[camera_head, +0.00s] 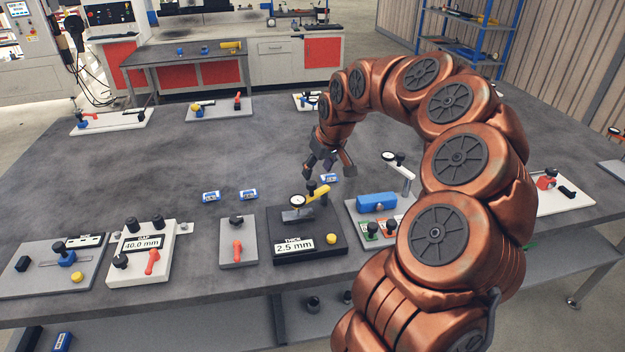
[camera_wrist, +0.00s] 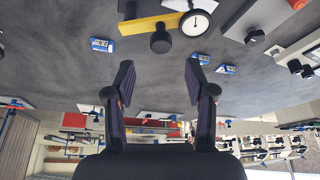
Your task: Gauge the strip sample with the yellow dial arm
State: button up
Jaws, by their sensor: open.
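The yellow dial arm (camera_head: 319,192) sits on a black gauge block (camera_head: 330,240) marked 2.5 mm. Its round white dial (camera_head: 297,201) is at the left end of the arm, and a dark knob stands near it. A small grey metal piece (camera_head: 292,215) shows under the dial; I cannot tell whether it is the strip sample. My gripper (camera_head: 328,165) is open and empty, above the table behind the gauge. In the wrist view, the yellow arm (camera_wrist: 150,24) and dial (camera_wrist: 196,23) lie beyond the open fingertips (camera_wrist: 159,66), apart from them.
A white block marked 40.0 mm (camera_head: 158,267) and a grey plate with a red lever (camera_head: 228,251) stand left of the gauge. A grey plate with a blue block (camera_head: 376,202) stands right. Small blue tags (camera_head: 248,195) lie behind. The table's middle is mostly clear.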

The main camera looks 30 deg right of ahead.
aim_at(312, 182)
jog(key=shift+p+x, duration=0.95)
jog(key=shift+x, duration=2.25)
grip_shut()
